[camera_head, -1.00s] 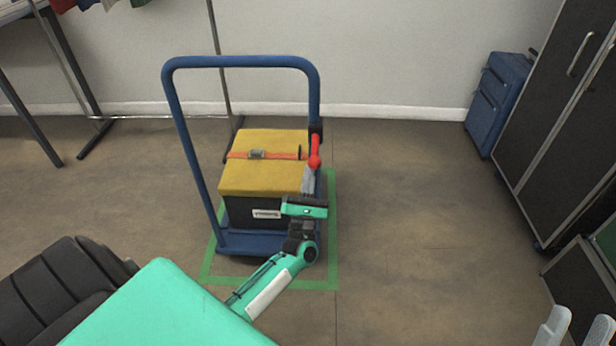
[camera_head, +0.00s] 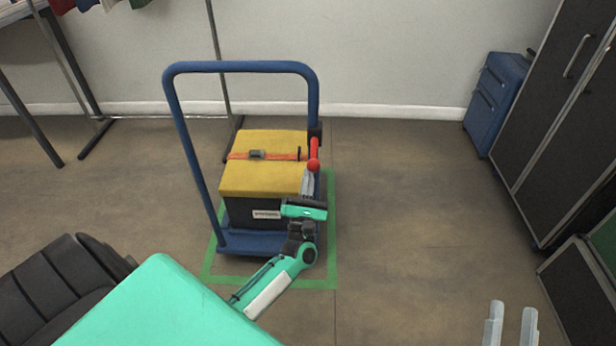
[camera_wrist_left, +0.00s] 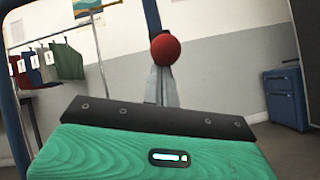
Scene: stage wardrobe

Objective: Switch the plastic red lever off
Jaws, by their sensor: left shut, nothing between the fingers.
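The red lever (camera_head: 314,150) stands upright at the right post of the blue trolley, its round red knob facing me. In the left wrist view the red knob (camera_wrist_left: 165,49) sits just above the gripper's fingertips. My left gripper (camera_head: 308,184) is shut and empty, its fingers pointing up just below the knob; I cannot tell whether they touch it. My right gripper (camera_head: 511,322) shows only two pale fingertips with a gap between them at the bottom right, far from the lever.
The blue trolley (camera_head: 240,66) carries a yellow-topped box (camera_head: 265,178) with an orange strap. Green tape (camera_head: 325,285) marks the floor around it. A blue cabinet (camera_head: 495,100) and dark cases (camera_head: 545,130) stand at the right. The floor right of the trolley is clear.

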